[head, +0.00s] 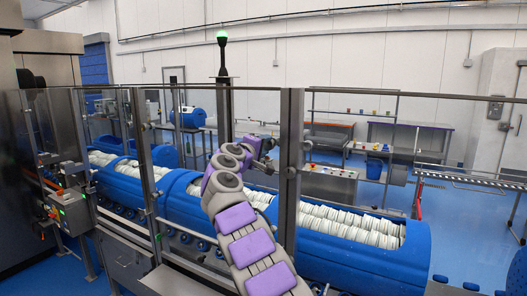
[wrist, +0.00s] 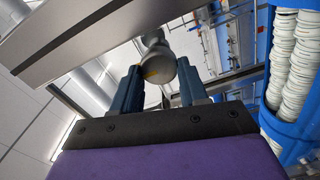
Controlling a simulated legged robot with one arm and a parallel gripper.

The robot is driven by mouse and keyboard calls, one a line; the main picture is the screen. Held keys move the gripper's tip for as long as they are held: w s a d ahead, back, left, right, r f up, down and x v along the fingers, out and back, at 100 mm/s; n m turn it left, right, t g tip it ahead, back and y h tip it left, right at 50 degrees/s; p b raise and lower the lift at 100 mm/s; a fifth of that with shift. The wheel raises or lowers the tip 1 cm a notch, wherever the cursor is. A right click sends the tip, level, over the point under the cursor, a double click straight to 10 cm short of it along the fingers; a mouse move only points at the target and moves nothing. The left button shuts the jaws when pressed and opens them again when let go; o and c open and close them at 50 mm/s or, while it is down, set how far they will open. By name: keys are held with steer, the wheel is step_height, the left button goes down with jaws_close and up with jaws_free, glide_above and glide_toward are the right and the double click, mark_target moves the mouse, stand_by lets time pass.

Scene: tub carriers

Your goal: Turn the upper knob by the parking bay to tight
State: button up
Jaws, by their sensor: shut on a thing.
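A grey metal post (head: 288,165) stands in the glass guard at the middle of the head view. A rounded grey knob (head: 307,145) sits high on its right side, and a second knob (head: 291,172) sits lower. My gripper (head: 268,158) is at the upper part of the post, on its left. In the wrist view my gripper (wrist: 160,70) has its two blue fingers on either side of a round grey knob (wrist: 159,68) with a small yellow mark, and is shut on it. I cannot tell from the frames which knob this is or how tight it is.
Blue tub carriers (head: 350,255) filled with white stacked items run behind the glass guard (head: 115,150). A control box (head: 72,212) stands at left. A lamp pole (head: 223,75) shows green. Workbenches (head: 410,140) stand at the back; blue floor is open at right.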

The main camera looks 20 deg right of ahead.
steer(key=shift+f, duration=0.2)
stand_by(0.4)
steer(key=o, duration=1)
steer(key=shift+w, duration=0.15)
steer(key=shift+o, duration=0.3)
steer(key=shift+r, duration=0.1)
steer(key=b+v, duration=0.1)
steer(key=v, duration=1.6)
steer(key=shift+a+b, duration=0.2)
steer(key=shift+b, duration=0.1)
